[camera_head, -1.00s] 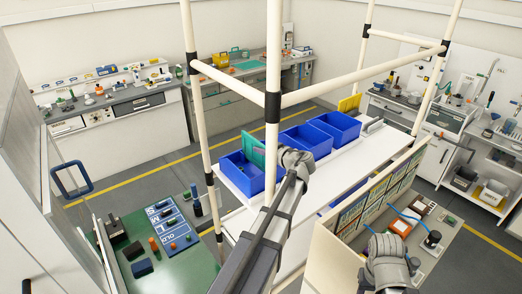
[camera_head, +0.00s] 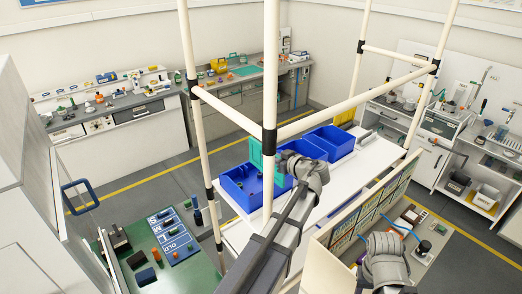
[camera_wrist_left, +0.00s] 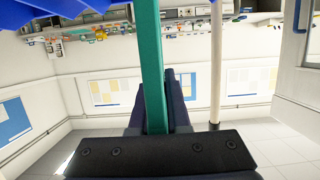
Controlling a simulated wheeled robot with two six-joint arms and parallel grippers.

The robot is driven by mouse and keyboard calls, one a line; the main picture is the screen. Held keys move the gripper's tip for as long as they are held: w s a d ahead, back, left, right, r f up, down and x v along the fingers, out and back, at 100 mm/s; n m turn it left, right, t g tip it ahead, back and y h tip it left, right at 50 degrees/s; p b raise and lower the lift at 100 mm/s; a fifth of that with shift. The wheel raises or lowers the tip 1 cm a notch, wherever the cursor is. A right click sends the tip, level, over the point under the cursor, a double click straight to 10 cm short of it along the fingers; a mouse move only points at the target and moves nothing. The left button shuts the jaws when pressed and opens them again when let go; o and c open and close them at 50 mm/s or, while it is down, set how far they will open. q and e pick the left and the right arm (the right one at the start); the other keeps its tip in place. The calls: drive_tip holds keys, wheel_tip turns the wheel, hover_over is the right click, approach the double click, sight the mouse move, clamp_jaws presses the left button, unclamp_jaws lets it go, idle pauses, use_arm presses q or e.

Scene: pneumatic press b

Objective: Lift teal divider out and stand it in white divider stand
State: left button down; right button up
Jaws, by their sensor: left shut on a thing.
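The teal divider (camera_head: 262,158) stands upright over the right side of the nearest blue bin (camera_head: 238,193). Its lower edge is hard to make out against the bin. My left gripper (camera_head: 281,158) is shut on the divider. In the left wrist view the divider (camera_wrist_left: 151,60) runs as a teal strip up from between the dark fingers (camera_wrist_left: 160,115). A pale grey piece (camera_head: 367,137) stands at the far right end of the white table; I cannot tell whether it is the divider stand. My right arm shows at the lower right, but its gripper does not.
Two more blue bins (camera_head: 333,141) stand in a row on the white table (camera_head: 345,163). Cream posts (camera_head: 268,75) and crossbars (camera_head: 350,100) frame the table close to my left arm. A yellow panel (camera_head: 345,116) stands behind the bins. A green bench (camera_head: 205,268) is at the left.

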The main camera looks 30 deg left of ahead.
use_arm(q)
drive_tip(key=s+d, duration=0.4)
drive_tip(key=d, duration=0.6)
drive_tip(key=shift+s+d, duration=0.25)
drive_tip(key=shift+d, duration=0.15)
